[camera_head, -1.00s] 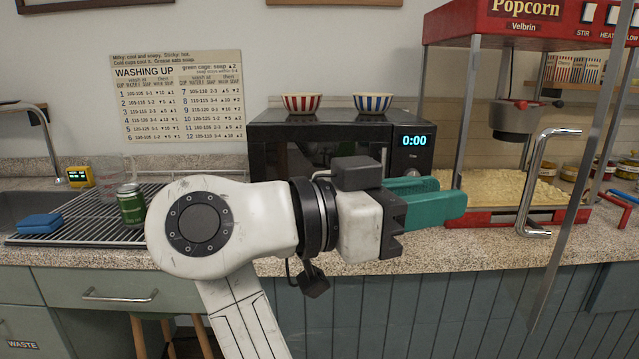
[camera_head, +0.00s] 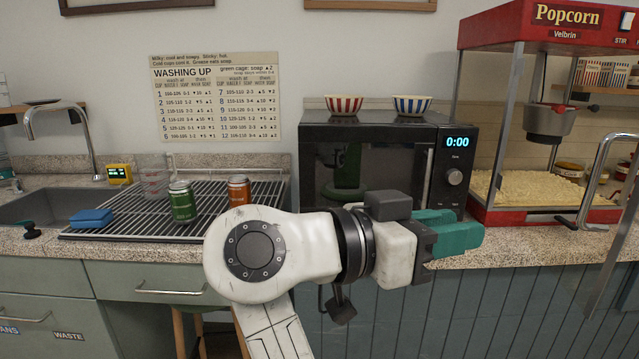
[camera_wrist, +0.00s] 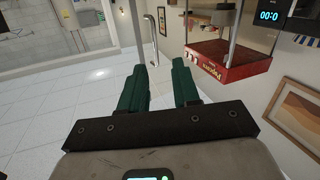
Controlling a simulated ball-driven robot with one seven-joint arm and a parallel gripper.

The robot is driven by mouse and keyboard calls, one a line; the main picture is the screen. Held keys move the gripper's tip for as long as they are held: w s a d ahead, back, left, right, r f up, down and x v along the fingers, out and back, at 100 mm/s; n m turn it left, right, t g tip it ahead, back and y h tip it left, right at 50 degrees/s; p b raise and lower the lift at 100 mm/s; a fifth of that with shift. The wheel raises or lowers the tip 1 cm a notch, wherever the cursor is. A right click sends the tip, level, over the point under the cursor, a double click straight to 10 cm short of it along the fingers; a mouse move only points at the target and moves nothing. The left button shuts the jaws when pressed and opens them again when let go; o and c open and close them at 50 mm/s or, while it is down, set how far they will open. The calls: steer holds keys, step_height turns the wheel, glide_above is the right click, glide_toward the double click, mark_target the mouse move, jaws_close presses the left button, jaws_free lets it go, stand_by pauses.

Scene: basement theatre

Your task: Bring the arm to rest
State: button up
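My gripper (camera_head: 452,236) has teal fingers and sits at the end of my white arm, in front of the counter edge below the microwave. It points to the right in the head view. In the wrist view my gripper (camera_wrist: 160,88) shows its two fingers apart with a gap between them. Nothing is held between them; pale floor shows through the gap. The arm is folded in front of my body and hides part of the counter and the drawer fronts.
A microwave (camera_head: 362,165) stands on the counter with two striped bowls on top. A popcorn machine (camera_head: 525,205) is at right. A green can (camera_head: 183,204), an orange can (camera_head: 239,190) and a blue sponge (camera_head: 92,217) are on the drying rack (camera_head: 110,232). A sink (camera_head: 45,206) is at left.

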steer(key=s+d+f+n+y+p, duration=0.25)
steer(key=d+f, duration=0.25)
steer(key=f, duration=0.4)
steer(key=s+d+f+n+g+y+p, duration=0.1)
steer(key=d+f+n+y, duration=0.3)
steer(key=f, duration=0.5)
steer(key=s+d+f+n+y+p, duration=0.1)
steer(key=d+f+n, duration=0.1)
steer(key=d+f, duration=0.55)
steer(key=s+a+f+n+g+y+p, duration=0.1)
steer(key=s+f+n+y+p, duration=0.1)
steer(key=s+f+y, duration=0.2)
steer(key=s+a+f+n+g+y+p, duration=0.1)
steer(key=s+f+y, duration=0.3)
steer(key=s+f, duration=0.6)
steer(key=s+n+g+p, duration=0.1)
steer(key=s, duration=0.8)
steer(key=shift+a+f+g, duration=0.3)
steer(key=shift+a+f, duration=0.1)
steer(key=shift+o, duration=0.3)
steer(key=shift+y, duration=0.25)
